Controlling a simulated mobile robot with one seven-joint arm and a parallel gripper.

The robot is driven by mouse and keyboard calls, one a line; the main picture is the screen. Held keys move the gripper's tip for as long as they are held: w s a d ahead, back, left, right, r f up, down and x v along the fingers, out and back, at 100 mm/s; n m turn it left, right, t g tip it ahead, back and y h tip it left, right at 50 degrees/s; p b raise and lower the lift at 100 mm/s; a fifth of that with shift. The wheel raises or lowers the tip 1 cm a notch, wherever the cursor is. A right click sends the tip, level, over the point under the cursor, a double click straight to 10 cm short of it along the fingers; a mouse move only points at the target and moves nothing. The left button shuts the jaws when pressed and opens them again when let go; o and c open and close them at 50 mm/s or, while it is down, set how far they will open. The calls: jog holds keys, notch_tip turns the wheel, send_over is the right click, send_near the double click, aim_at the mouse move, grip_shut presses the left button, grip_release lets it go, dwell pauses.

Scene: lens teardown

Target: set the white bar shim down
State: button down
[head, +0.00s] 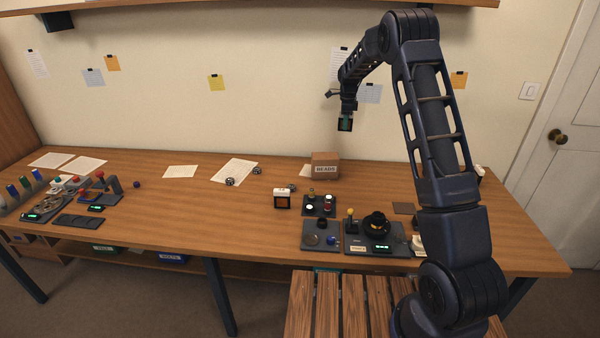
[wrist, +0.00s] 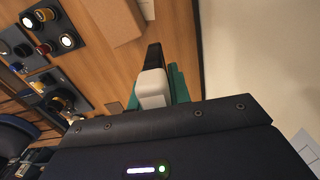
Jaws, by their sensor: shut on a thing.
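My gripper (head: 345,124) hangs high over the back of the workbench in the head view, in front of the wall and above the cardboard box. In the wrist view, my gripper (wrist: 163,78) is shut on the white bar shim (wrist: 152,90), a pale block with rounded edges beside a black finger and green parts. The shim is held clear of the bench. In the head view it is too small to make out at the gripper.
The cardboard box (head: 325,168) stands at the back of the wooden bench (head: 190,205). Dark trays (head: 320,236) with lens parts and lit displays lie in front of it. More tools (head: 75,200) stand at the left. The bench middle is mostly bare.

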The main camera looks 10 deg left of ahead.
jog(key=s+a, duration=0.3)
jog(key=a, duration=0.8)
jog(key=s+a, duration=0.4)
jog(key=a, duration=0.6)
jog(key=shift+n, duration=0.3)
jog(key=f, duration=2)
jog(key=shift+a, duration=0.4)
jog(key=c, duration=1.3)
grip_release()
